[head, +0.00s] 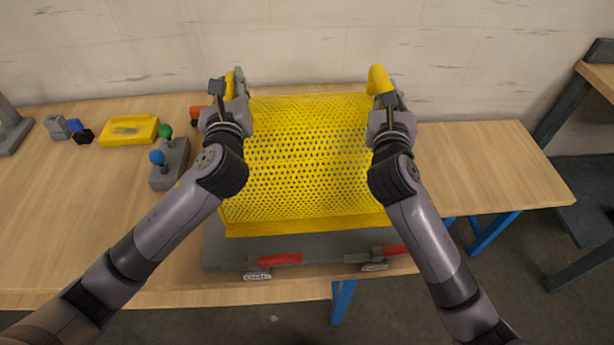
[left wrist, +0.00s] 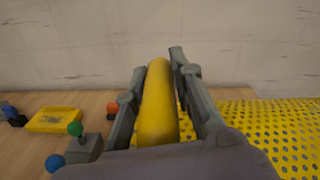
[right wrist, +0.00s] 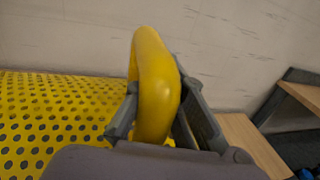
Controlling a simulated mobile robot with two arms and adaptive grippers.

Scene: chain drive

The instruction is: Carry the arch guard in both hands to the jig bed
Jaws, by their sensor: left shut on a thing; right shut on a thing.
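The arch guard (head: 305,155) is a yellow perforated sheet with a yellow handle at each side, in the middle of the head view. My left gripper (head: 230,85) is shut on its left handle, which shows between the fingers in the left wrist view (left wrist: 157,105). My right gripper (head: 385,88) is shut on its right handle, seen in the right wrist view (right wrist: 155,85). The grey jig bed (head: 300,245) shows below the guard's near edge, with red-handled clamps (head: 280,259) along its front. The guard hides most of the bed; I cannot tell whether they touch.
Left of the guard on the wooden table (head: 500,165) are a grey block with blue and green knobs (head: 170,165), a yellow tray (head: 128,131) and small blue and black parts (head: 80,131). The table's right end is clear. A wall stands behind.

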